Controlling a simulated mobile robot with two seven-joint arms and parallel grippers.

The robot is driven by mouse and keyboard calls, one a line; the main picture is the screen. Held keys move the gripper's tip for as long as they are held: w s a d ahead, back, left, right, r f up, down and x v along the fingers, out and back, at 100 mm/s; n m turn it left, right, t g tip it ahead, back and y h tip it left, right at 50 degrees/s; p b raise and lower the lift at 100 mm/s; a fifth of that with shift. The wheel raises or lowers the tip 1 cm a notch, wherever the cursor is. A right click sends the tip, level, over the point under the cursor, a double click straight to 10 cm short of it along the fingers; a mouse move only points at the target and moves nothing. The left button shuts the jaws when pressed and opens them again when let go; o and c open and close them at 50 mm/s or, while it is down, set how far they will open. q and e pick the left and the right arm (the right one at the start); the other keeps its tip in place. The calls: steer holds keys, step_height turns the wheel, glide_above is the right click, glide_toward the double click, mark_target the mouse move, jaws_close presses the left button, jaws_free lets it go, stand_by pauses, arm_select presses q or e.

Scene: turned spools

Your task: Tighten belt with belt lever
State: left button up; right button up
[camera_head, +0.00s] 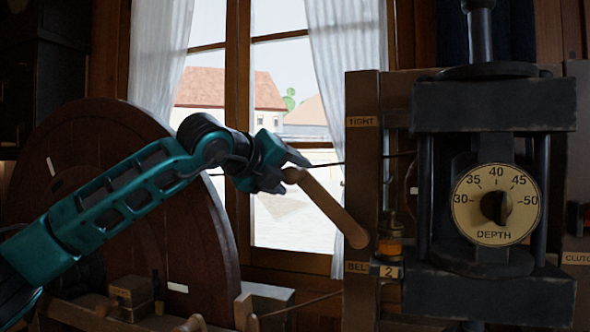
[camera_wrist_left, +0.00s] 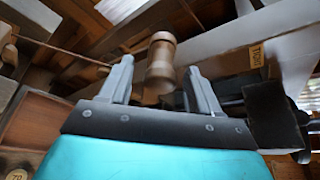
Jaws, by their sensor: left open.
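The belt lever (camera_head: 328,209) is a wooden bar with a rounded knob at its upper left end. It slants down right to a pivot on the wooden post (camera_head: 362,105), near the BELT label (camera_head: 357,267). The TIGHT label (camera_head: 362,121) is higher on the post. My left gripper (camera_head: 291,171) is at the knob end. In the left wrist view, the knob (camera_wrist_left: 161,58) stands between the two open fingers, with visible gaps to both. I cannot tell its exact depth between them. My right gripper is not in view.
A large brown wheel (camera_head: 188,222) stands behind my left arm, with thin belt lines running right from it. A dark press with a DEPTH dial (camera_head: 474,187) stands right of the post. A small amber oil cup (camera_head: 390,246) sits close beside the lever's pivot.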

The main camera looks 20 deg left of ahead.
arm_select(q)
steer(key=shift+x, duration=1.25)
steer(key=shift+c, duration=0.4)
jaws_close()
